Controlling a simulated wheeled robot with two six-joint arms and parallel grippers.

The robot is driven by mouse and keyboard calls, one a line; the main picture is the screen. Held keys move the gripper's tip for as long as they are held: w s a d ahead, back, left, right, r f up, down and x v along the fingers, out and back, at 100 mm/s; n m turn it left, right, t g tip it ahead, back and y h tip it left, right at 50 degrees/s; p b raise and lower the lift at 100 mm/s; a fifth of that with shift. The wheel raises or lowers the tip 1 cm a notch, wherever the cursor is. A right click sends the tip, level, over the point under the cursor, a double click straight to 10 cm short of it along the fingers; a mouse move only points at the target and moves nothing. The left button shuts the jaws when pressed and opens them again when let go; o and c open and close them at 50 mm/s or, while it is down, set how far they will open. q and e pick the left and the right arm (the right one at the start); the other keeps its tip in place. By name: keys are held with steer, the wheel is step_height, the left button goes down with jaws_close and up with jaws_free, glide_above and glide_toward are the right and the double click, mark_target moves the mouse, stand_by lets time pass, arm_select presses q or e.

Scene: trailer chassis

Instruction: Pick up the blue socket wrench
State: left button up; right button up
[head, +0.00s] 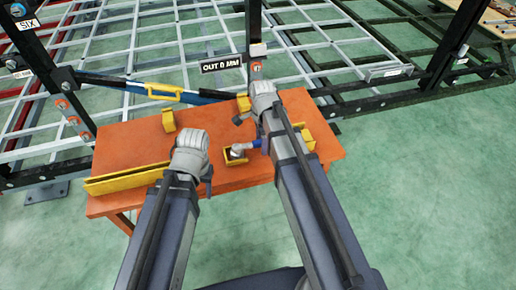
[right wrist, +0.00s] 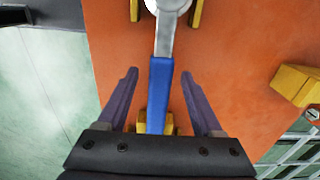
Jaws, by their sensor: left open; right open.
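The socket wrench has a blue handle (right wrist: 160,90) and a grey shaft with a round head at the top of the right wrist view. Its blue handle also shows in the head view (head: 252,145), partly hidden by my right arm. Its head sits at a small yellow holder (head: 235,172) on the orange table. My right gripper (right wrist: 160,74) is open, with one finger on each side of the handle and gaps between. In the head view, my right gripper (head: 240,119) is mostly hidden. My left gripper (head: 207,187) is over the table, left of the wrench, its fingers hardly visible.
The orange table (head: 125,150) carries a long yellow tray (head: 125,180) at left and a yellow block (head: 168,121) at the back. Another yellow block (right wrist: 298,85) is right of the wrench. The trailer frame (head: 330,60) stands behind; green floor is clear at right.

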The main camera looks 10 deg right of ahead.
steer(key=shift+r, duration=0.1)
steer(key=shift+c, duration=0.2)
jaws_close()
stand_by(0.4)
